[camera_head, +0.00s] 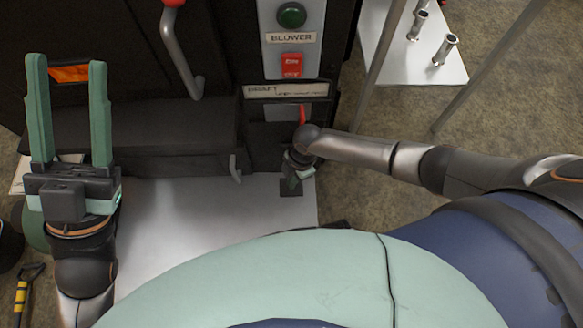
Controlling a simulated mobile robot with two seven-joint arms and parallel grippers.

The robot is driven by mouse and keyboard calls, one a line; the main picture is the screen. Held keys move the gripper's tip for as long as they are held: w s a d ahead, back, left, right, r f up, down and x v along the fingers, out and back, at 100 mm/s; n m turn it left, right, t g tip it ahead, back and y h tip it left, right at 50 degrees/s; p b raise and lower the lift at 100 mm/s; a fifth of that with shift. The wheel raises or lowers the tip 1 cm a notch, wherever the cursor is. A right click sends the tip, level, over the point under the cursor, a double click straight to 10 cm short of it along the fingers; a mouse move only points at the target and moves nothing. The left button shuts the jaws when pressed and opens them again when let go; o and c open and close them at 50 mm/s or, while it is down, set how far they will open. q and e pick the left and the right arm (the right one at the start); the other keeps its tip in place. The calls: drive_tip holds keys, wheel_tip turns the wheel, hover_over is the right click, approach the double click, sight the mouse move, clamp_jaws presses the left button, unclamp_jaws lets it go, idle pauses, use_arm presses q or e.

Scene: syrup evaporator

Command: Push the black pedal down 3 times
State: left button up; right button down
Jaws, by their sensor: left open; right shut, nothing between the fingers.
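The black pedal (291,190) appears as a small dark square low at the front of the dark evaporator, at the right edge of the light floor plate. My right gripper (292,182) points down over it, shut and empty. Its tips look to be at or just above the pedal; I cannot tell whether they touch. The gripper hides part of the pedal, and how far the pedal is pressed cannot be seen. My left gripper (68,62) is open and empty at the far left, fingers pointing up the picture, away from the pedal.
A small metal handle (235,168) sits left of the pedal. A white shelf (400,55) with metal fittings stands at upper right. The floor plate (200,215) is clear.

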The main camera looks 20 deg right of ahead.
wheel_tip(320, 180, down, 3)
drive_tip(key=b, duration=0.3)
drive_tip(key=shift+w+f, duration=0.15)
use_arm(q)
wheel_tip(320, 180, down, 9)
drive_tip(key=d+g+b, duration=0.1)
drive_tip(key=b, duration=0.4)
use_arm(e)
drive_tip(key=f, duration=0.5)
drive_tip(key=shift+w+d, duration=0.2)
drive_tip(key=shift+w, duration=0.2)
drive_tip(key=shift+r+p, duration=0.7)
drive_tip(key=shift+p, duration=0.05)
drive_tip(key=r+p, duration=0.3)
drive_tip(key=shift+s, duration=0.3)
drive_tip(key=r+p, duration=0.1)
drive_tip(key=p, duration=0.1)
drive_tip(key=r+p, duration=0.2)
drive_tip(key=shift+s+a+r, duration=0.2)
drive_tip(key=shift+s+r, duration=0.05)
drive_tip(key=shift+s, duration=0.15)
drive_tip(key=shift+r, duration=0.25)
use_arm(q)
wheel_tip(320, 180, up, 10)
drive_tip(key=a, duration=0.1)
drive_tip(key=shift+t, duration=0.4)
